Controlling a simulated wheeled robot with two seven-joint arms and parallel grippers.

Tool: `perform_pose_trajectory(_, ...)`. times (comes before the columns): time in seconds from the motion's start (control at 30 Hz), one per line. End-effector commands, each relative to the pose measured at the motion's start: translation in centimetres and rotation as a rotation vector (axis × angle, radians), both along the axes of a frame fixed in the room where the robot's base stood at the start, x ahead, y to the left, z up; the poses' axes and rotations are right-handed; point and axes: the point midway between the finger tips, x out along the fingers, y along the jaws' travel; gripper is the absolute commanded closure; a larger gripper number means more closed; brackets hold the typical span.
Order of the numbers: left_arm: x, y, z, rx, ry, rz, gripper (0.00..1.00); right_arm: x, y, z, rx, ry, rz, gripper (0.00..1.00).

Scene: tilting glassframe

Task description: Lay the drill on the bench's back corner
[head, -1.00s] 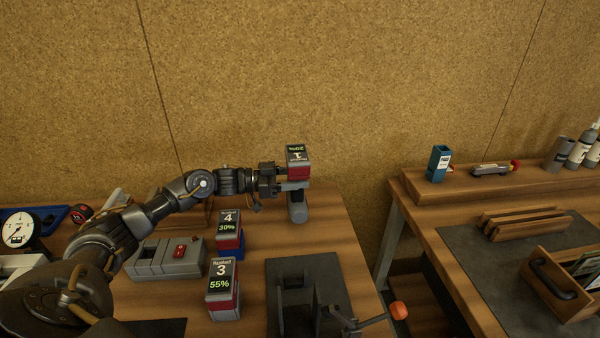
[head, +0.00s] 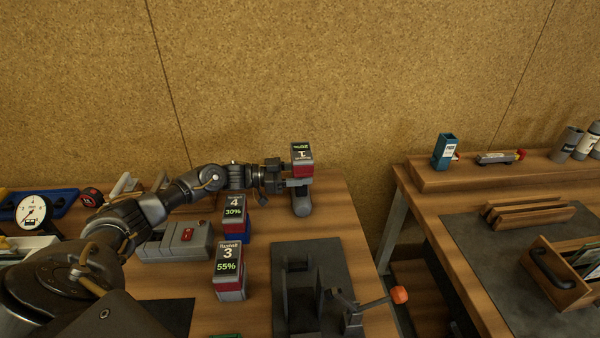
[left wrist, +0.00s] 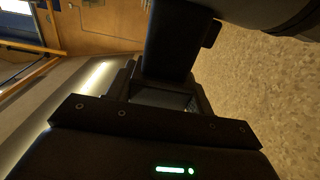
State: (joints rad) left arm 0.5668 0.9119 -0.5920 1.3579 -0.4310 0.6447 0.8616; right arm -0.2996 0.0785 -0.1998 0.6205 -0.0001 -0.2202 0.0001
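The drill (head: 302,203) is grey and hangs upside down, its red and grey battery (head: 302,162) marked 1 and 20% on top. It is over the back right corner area of the wooden bench (head: 340,215). My left gripper (head: 283,178) reaches in from the left and is shut on the drill just below the battery. Whether the drill's lower end touches the bench, I cannot tell. In the left wrist view the gripper (left wrist: 165,98) is dark and the grip is partly hidden. My right gripper is not in view.
Batteries 4 (head: 235,215) and 3 (head: 229,268) stand in front of the drill, left of a dark fixture plate (head: 330,255). A grey charger (head: 178,241) lies left. A gap separates the second bench (head: 440,215). A cork wall (head: 300,80) rises behind.

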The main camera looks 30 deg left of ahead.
Motion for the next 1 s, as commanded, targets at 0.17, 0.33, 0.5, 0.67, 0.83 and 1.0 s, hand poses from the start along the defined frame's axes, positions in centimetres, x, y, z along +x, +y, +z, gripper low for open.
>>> perform_pose_trajectory(0.17,0.0,0.0,-0.1,0.000,0.001,0.000,0.26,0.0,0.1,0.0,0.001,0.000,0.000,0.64)
perform_pose_trajectory(0.33,0.0,0.0,-0.1,0.000,0.001,0.001,0.26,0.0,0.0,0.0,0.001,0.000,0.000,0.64)
perform_pose_trajectory(0.5,-0.3,0.3,0.0,0.001,0.002,0.002,0.26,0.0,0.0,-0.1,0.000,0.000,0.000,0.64)
perform_pose_trajectory(0.67,-1.7,2.2,-0.3,0.003,0.004,0.002,0.26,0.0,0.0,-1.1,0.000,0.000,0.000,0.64)
perform_pose_trajectory(0.83,-3.4,4.5,-0.3,0.003,0.004,0.001,0.26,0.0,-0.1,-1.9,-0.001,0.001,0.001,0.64)
perform_pose_trajectory(1.0,-4.4,5.8,0.0,0.001,0.002,0.001,0.26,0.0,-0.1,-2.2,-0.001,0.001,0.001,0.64)
